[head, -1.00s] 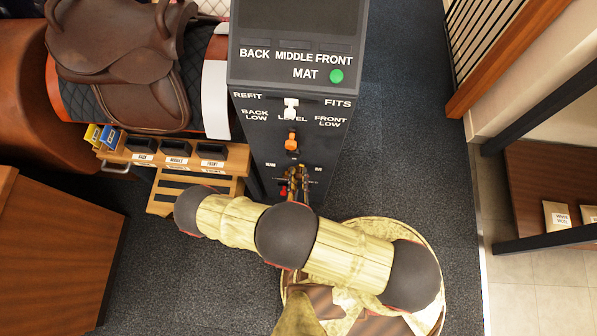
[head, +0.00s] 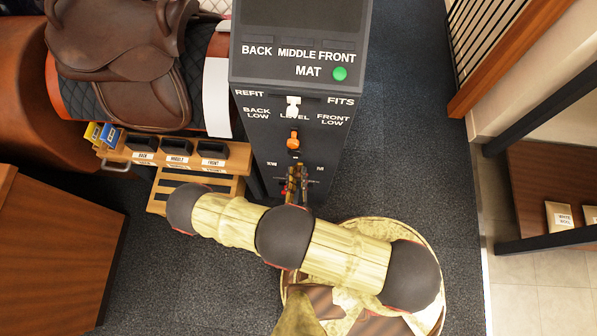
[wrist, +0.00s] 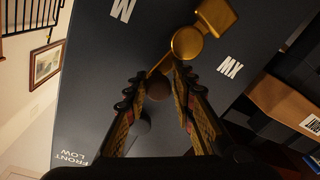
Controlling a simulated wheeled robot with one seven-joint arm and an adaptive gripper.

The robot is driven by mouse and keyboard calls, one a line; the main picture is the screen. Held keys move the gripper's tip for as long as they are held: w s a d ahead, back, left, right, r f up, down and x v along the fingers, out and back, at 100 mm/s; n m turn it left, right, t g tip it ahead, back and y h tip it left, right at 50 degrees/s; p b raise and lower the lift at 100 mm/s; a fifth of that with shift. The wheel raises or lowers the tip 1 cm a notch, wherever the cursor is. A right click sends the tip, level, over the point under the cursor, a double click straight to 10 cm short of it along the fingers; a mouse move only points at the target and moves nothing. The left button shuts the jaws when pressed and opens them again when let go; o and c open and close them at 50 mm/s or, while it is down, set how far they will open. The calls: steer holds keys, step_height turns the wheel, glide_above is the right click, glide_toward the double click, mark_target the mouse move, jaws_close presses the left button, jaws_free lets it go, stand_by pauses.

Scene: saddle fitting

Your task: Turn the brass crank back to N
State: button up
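The brass crank (wrist: 187,43) is on the dark face of the console, with a gold-coloured block beside its hub in the wrist view. Its thin arm runs down-left from the hub to a dark brownish knob (wrist: 158,87). The two fingers of my gripper (wrist: 160,75) stand on either side of this knob, with only a narrow gap around it. I cannot tell whether both fingers press on it. The letter M is left of the crank and XW right of it; no N is seen. In the head view my gripper (head: 297,178) covers the crank.
The console (head: 270,130) carries an orange lever (head: 293,141), a white slider (head: 293,106) and a lit green lamp (head: 340,74). A saddle (head: 120,60) and a wooden shelf with black bins (head: 178,147) stand to the left. Carpet is clear to the right.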

mark_target(298, 155)
steer(key=shift+o, duration=0.5)
steer(key=shift+r, duration=0.15)
step_height(298, 155, up, 10)
steer(key=shift+f, duration=0.1)
steer(key=shift+c, duration=0.6)
